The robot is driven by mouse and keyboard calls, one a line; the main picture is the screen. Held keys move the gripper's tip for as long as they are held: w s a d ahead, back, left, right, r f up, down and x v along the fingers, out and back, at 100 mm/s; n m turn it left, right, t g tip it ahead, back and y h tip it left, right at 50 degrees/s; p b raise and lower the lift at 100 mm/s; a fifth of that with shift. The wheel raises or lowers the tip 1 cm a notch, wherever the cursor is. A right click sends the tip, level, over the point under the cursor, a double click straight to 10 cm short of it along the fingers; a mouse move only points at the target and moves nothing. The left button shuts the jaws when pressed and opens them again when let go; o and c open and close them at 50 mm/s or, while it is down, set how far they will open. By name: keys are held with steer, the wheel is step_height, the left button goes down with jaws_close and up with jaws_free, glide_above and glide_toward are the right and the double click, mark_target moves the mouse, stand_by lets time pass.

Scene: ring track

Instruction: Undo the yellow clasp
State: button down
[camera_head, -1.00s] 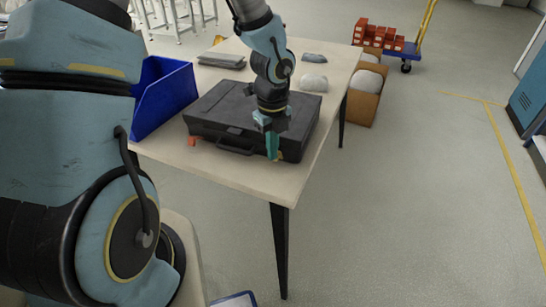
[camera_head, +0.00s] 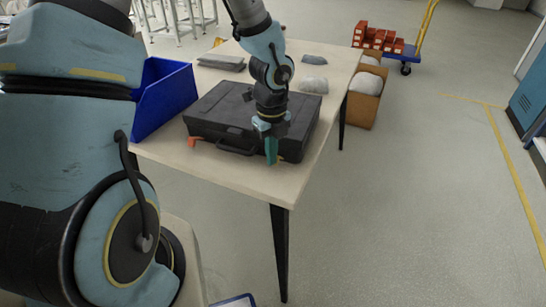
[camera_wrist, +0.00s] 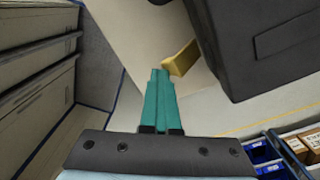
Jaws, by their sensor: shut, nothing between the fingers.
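The black case (camera_head: 225,108) lies shut on the table, its handle facing front. In the wrist view, the yellow clasp (camera_wrist: 181,58) sticks out beside the case's dark edge (camera_wrist: 255,45). In the head view my gripper hides it. An orange clasp (camera_head: 194,142) shows at the front left of the case. My gripper (camera_head: 271,152) points down at the case's front right; its teal fingers (camera_wrist: 160,80) are together and empty. Their tips are close beside the yellow clasp's near end; I cannot tell whether they touch it.
A blue bin (camera_head: 165,98) stands left of the case. A grey flat item (camera_head: 221,62) and grey bags (camera_head: 313,84) lie behind it. The table (camera_head: 225,178) has bare room in front. A cardboard box (camera_head: 363,103) stands on the floor to the right.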

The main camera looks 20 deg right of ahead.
steer(key=shift+f, duration=0.3)
steer(key=shift+s+a+r, duration=0.1)
steer(key=shift+r, duration=0.05)
steer(key=shift+s+a+r+p, duration=0.65)
steer(key=shift+s+r+p, duration=0.05)
steer(key=shift+r, duration=0.25)
step_height(320, 180, up, 6)
steer(key=p, duration=0.6)
stand_by(0.4)
